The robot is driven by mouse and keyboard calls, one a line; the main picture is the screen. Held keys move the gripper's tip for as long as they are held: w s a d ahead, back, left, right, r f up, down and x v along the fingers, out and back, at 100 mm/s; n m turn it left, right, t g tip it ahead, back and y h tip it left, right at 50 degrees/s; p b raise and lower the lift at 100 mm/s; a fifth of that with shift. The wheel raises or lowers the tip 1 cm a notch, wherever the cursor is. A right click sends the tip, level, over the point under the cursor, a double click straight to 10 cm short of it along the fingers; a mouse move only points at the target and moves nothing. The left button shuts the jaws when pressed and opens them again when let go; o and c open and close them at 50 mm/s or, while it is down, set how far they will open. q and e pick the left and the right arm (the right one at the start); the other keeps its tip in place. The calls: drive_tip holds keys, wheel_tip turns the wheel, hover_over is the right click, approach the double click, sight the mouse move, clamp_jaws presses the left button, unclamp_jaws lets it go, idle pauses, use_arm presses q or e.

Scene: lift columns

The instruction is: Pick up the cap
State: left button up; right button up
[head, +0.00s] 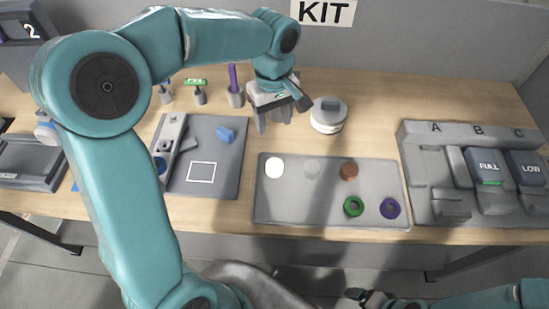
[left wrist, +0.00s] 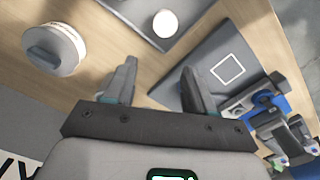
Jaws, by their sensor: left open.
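A round pale jar-like thing stands on the wooden table right of my left gripper in the head view, with a grey cap (head: 328,109) on top that has a raised bar. The cap also shows at the upper left of the left wrist view (left wrist: 50,50). My left gripper (head: 273,118) is open and points down, a short way left of the cap and apart from it. Its two fingers also show in the left wrist view (left wrist: 158,72) with nothing between them. My right gripper (head: 370,298) shows only partly at the bottom edge, and its jaws are unclear.
A grey tray (head: 265,205) with several discs and rings lies in front. Upright holders, one with a purple stick (head: 233,78), stand behind. A slotted rack (head: 415,165) stands right.

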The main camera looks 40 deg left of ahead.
use_arm(q)
hover_over(273, 163)
wheel_tip(273, 163, down, 5)
drive_tip(key=f, duration=0.5)
drive_tip(key=shift+w+a, duration=0.2)
drive_tip(key=shift+w, duration=0.2)
drive_tip(key=shift+s+d+f+p, duration=0.1)
drive_tip(key=shift+s+d+p, duration=0.3)
drive_tip(key=shift+s, duration=0.1)
drive_tip(key=f, duration=0.3)
drive_tip(key=f+p, duration=0.1)
drive_tip(key=shift+w+a+f, duration=0.25)
drive_tip(key=shift+w+a, duration=0.1)
drive_tip(key=shift+f, duration=0.35)
drive_tip(key=shift+s+d+r, duration=0.15)
drive_tip(key=shift+s+d, duration=0.05)
drive_tip(key=shift+s, duration=0.1)
drive_tip(key=shift+w+a, duration=0.1)
drive_tip(key=shift+w, duration=0.1)
drive_tip(key=c, duration=0.7)
drive_tip(key=shift+s, duration=0.1)
drive_tip(key=shift+c, duration=0.3)
use_arm(e)
drive_tip(key=shift+s+d+r, duration=0.15)
drive_tip(key=shift+s+r, duration=0.05)
drive_tip(key=shift+r, duration=0.25)
drive_tip(key=shift+s+d+r, duration=0.1)
drive_tip(key=shift+s+r, duration=0.05)
drive_tip(key=shift+r, duration=0.3)
